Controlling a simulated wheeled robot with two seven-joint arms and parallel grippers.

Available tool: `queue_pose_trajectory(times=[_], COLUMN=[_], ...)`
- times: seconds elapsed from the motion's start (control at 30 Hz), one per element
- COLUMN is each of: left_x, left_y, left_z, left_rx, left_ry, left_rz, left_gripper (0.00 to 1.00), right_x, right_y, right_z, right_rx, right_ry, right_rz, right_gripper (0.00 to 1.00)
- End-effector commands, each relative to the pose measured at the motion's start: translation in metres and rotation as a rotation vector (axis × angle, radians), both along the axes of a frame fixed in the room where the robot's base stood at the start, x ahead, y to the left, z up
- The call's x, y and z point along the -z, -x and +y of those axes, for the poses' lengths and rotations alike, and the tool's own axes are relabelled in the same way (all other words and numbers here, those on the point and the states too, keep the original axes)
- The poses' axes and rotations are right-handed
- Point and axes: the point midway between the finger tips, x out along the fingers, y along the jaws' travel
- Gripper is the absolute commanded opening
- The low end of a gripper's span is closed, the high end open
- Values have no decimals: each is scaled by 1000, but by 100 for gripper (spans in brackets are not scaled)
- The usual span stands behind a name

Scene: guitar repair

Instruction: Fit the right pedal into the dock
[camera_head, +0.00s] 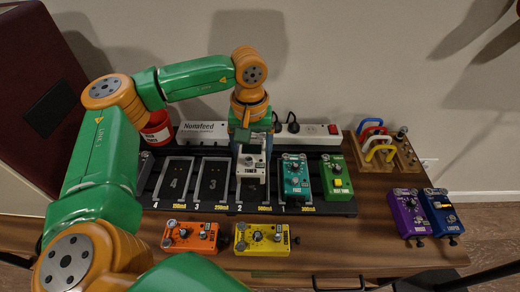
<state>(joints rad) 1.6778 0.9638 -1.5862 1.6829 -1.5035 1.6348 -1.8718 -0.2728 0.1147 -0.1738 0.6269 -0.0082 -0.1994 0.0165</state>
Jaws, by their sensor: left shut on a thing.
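My left gripper (250,139) points down over the black dock (225,205) and is shut on a white pedal labelled TUNER (250,166). The white pedal is at a dock slot left of the teal pedal. I cannot tell whether it is seated or just above the slot. A teal pedal (296,177) and a green pedal (336,178) sit in the dock's right part. Slots with pale outlines, such as the one marked 4 (174,182), are empty to the left. My right gripper does not show.
An orange pedal (190,237) and a yellow pedal (262,239) lie in front of the dock. Purple (408,214) and blue (442,213) pedals lie at the right. Behind are a Nonafeed box (204,132), a power strip (310,133), a red can (157,128) and a wooden rack (387,150).

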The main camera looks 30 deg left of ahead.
Motion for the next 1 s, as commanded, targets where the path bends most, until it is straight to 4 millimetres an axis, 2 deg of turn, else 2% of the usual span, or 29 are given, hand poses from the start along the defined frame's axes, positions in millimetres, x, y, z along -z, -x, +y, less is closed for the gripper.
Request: queue_pose_trajectory(times=[0.03,0.2,0.4,0.6,1.0], left_x=[11,35,53,58,58], left_y=[0,0,0,0,0], left_z=[0,0,-1,-1,-1], left_rx=[0,-2,-1,0,-1], left_ry=[0,1,1,1,1], left_rz=[0,-1,0,-1,-1], left_gripper=[0,0,0,0,0], right_x=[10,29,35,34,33], right_y=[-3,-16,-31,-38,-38], right_z=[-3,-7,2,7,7], right_rx=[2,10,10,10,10], right_ry=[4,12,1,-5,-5], right_rz=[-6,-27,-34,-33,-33], right_gripper=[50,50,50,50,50])
